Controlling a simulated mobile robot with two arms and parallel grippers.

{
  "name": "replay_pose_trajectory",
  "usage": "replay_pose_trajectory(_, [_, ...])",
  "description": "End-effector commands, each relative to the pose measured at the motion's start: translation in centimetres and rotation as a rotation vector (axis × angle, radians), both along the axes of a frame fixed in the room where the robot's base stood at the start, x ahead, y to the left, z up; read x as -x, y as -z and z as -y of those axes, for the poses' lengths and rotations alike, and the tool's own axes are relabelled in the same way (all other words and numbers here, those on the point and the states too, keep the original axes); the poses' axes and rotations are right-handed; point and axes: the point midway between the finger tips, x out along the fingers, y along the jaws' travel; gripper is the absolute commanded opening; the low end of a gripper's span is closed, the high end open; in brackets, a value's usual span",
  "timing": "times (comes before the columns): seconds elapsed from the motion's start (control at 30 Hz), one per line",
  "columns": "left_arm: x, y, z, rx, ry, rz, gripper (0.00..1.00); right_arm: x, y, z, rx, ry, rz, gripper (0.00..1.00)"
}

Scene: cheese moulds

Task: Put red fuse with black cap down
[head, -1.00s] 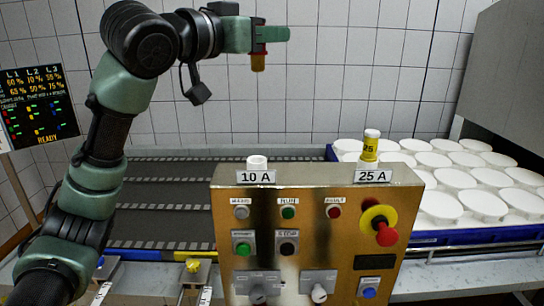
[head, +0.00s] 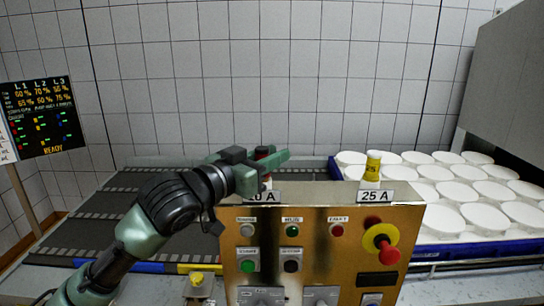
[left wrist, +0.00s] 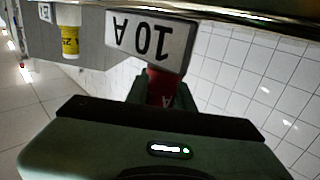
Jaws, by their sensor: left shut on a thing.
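My left gripper (head: 272,161) is shut on the red fuse (head: 263,152) just above the panel's top edge, at the 10 A position. Part of the fuse shows red between the fingers in the left wrist view (left wrist: 160,90); its black cap is not clear. The white 10 A holder (head: 267,184) is right below the gripper and mostly covered. I cannot tell whether the fuse touches it. The 10 A label (head: 262,197) is partly hidden by my arm and shows upside down in the left wrist view (left wrist: 150,40). My right gripper is not in view.
A yellow 25 fuse (head: 372,165) stands upright above the 25 A label (head: 376,197). The brass panel (head: 325,260) carries buttons and a red emergency stop (head: 389,254). Behind are a dark conveyor (head: 120,205) and a blue crate (head: 480,248) of white moulds. A display (head: 42,118) stands at left.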

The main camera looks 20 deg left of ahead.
Motion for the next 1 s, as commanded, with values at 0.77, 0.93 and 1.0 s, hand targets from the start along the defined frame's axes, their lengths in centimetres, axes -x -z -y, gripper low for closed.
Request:
replay_pose_trajectory(0.77, [0.2,0.6,-0.1,0.000,0.000,0.002,0.45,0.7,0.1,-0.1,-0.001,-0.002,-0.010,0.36])
replay_pose_trajectory(0.93, [1.8,0.9,-0.9,-0.001,-0.001,0.002,0.45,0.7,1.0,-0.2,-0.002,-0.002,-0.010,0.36])
replay_pose_trajectory(1.0, [3.1,1.0,-1.4,-0.005,0.000,0.004,0.45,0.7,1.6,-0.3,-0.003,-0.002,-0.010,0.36])
